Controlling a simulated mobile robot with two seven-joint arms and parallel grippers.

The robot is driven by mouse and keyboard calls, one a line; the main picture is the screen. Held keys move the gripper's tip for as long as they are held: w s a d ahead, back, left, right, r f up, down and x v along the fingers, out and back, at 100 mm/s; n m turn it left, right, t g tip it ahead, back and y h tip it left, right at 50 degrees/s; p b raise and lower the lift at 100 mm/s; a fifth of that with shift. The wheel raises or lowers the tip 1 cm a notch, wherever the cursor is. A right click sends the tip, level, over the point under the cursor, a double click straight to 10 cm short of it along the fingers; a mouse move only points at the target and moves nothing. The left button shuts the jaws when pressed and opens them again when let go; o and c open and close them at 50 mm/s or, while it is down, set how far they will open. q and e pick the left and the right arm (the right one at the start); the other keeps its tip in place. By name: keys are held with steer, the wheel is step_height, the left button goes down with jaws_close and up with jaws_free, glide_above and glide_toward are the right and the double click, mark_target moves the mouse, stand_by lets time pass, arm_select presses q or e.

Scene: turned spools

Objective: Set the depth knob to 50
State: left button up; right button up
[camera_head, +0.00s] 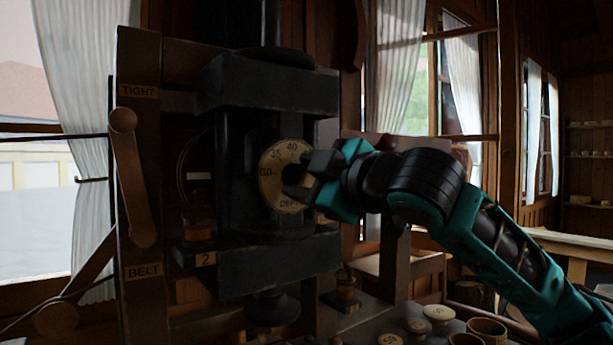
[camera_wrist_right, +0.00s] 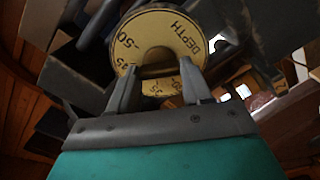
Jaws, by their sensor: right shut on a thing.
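The depth dial (camera_head: 272,188) is a round cream plate with dark numbers and the word DEPTH, on the front of a dark machine. In the head view 35 and 40 show near its top. My right gripper (camera_head: 297,178) comes in from the right and covers the dial's middle. In the right wrist view its fingers (camera_wrist_right: 160,82) are closed on the dark depth knob (camera_wrist_right: 157,62) at the centre of the dial (camera_wrist_right: 165,28). There 50, 45 and DEPTH are readable. The knob's pointer is hidden, so its setting cannot be told. My left gripper is not in view.
A wooden lever (camera_head: 133,185) stands at the left between the TIGHT and BELT labels. A small plate marked 2 (camera_head: 206,259) is below left of the dial. Several round wooden pieces (camera_head: 439,313) lie at the lower right. Windows are behind.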

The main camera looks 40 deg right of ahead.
steer(key=m, duration=0.4)
steer(key=shift+m, duration=0.3)
arm_select(q)
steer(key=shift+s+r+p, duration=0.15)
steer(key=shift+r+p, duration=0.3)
steer(key=shift+p, duration=0.1)
arm_select(e)
steer(key=m, duration=0.4)
steer(key=shift+d, duration=0.1)
steer(key=shift+m, duration=0.3)
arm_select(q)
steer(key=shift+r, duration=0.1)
arm_select(e)
steer(key=o, duration=1.1)
steer(key=shift+c, duration=0.2)
steer(key=shift+s, duration=0.1)
arm_select(q)
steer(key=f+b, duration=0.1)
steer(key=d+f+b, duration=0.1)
steer(key=b, duration=0.1)
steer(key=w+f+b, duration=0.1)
steer(key=b, duration=0.1)
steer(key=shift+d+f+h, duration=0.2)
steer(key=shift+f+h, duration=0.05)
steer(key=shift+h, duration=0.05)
arm_select(e)
steer(key=s+a, duration=0.1)
steer(key=s, duration=1.1)
steer(key=shift+s+a, duration=0.2)
steer(key=shift+s, duration=0.15)
